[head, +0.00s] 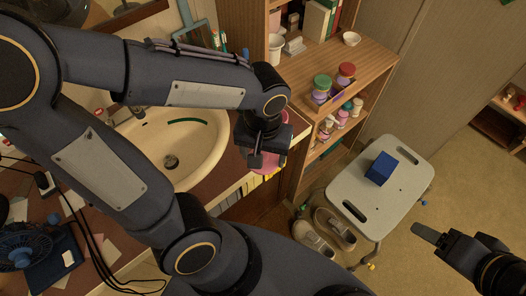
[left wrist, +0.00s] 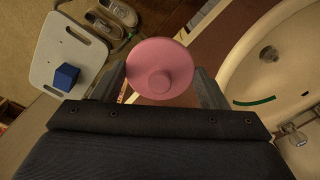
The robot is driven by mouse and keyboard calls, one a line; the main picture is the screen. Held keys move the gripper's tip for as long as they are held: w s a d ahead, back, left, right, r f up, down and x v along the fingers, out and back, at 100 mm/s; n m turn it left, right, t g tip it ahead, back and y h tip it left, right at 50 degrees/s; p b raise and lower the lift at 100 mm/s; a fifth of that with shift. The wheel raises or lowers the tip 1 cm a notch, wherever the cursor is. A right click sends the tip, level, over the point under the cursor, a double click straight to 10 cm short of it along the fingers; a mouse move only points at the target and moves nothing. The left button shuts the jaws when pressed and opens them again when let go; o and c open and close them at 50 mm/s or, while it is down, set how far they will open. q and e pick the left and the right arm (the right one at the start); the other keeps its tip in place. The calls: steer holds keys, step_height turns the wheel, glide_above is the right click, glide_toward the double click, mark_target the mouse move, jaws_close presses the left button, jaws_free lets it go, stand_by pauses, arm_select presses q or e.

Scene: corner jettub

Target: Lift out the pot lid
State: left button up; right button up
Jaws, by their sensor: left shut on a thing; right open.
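The pot lid (left wrist: 160,58) is a round pink disc with a small knob in its middle. In the left wrist view it sits between the two fingers of my left gripper (left wrist: 161,88), which is shut on it. In the head view my left gripper (head: 262,158) hangs by the front edge of the sink counter, and part of the pink lid (head: 270,172) shows below it. Most of the lid is hidden there. My right gripper (head: 430,238) is open and empty at the lower right, over the floor.
A basin (head: 172,145) is set in the brown counter at left. A wooden shelf (head: 365,68) with several jars stands behind. A white stool (head: 385,200) carries a blue box (head: 381,168), and grey shoes (head: 320,235) lie beside it.

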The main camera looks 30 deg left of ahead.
arm_select(q)
steer(key=shift+r+p, duration=1.1)
steer(key=shift+r, duration=0.35)
steer(key=shift+w, duration=0.15)
